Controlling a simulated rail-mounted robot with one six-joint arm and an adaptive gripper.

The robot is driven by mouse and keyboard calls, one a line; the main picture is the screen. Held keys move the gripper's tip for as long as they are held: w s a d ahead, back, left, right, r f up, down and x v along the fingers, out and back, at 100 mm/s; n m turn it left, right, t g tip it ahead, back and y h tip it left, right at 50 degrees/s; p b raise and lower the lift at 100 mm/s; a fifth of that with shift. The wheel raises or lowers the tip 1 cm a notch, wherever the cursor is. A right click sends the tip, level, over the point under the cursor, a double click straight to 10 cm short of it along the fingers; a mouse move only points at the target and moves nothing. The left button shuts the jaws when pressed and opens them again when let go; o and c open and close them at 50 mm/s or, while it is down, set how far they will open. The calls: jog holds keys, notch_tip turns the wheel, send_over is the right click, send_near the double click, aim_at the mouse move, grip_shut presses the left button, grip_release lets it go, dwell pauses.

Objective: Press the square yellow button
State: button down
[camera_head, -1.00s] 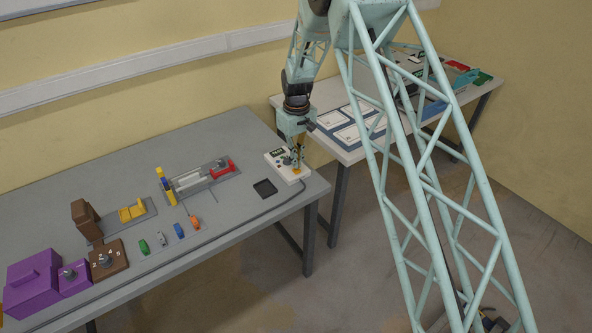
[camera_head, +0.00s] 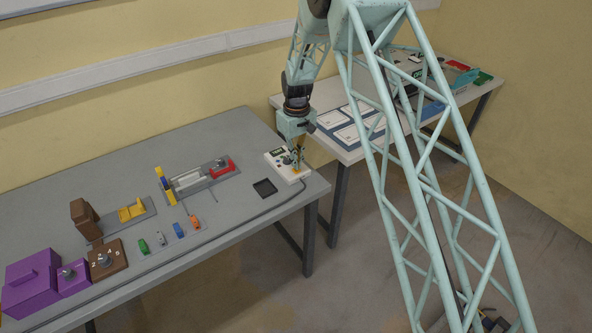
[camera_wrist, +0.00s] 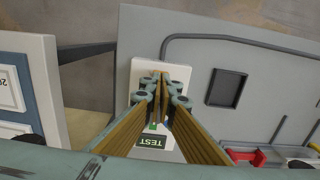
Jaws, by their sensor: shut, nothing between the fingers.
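The white socket tester box (camera_head: 277,156) stands at the right end of the grey table. It also shows in the wrist view (camera_wrist: 144,68), with a dark display reading "TEST" (camera_wrist: 151,142). My gripper (camera_head: 297,169) is shut and empty, pointing down at the near part of this box. In the wrist view its fingertips (camera_wrist: 161,76) meet over the box and hide much of its face. A little yellow shows by the fingertips in the head view, too small to identify as the square button. I cannot tell whether the fingertips touch a button.
A black square tray (camera_head: 264,188) lies left of the box. A red and yellow fixture (camera_head: 196,178) stands farther left. A cable (camera_head: 268,213) runs along the front edge. The white table (camera_head: 352,153) is to the right across a gap.

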jog(key=shift+f+b, duration=0.35)
jog(key=shift+f, duration=0.3)
dwell(0.5)
jog(key=shift+r+p, duration=0.8)
jog(key=shift+r, duration=1.85)
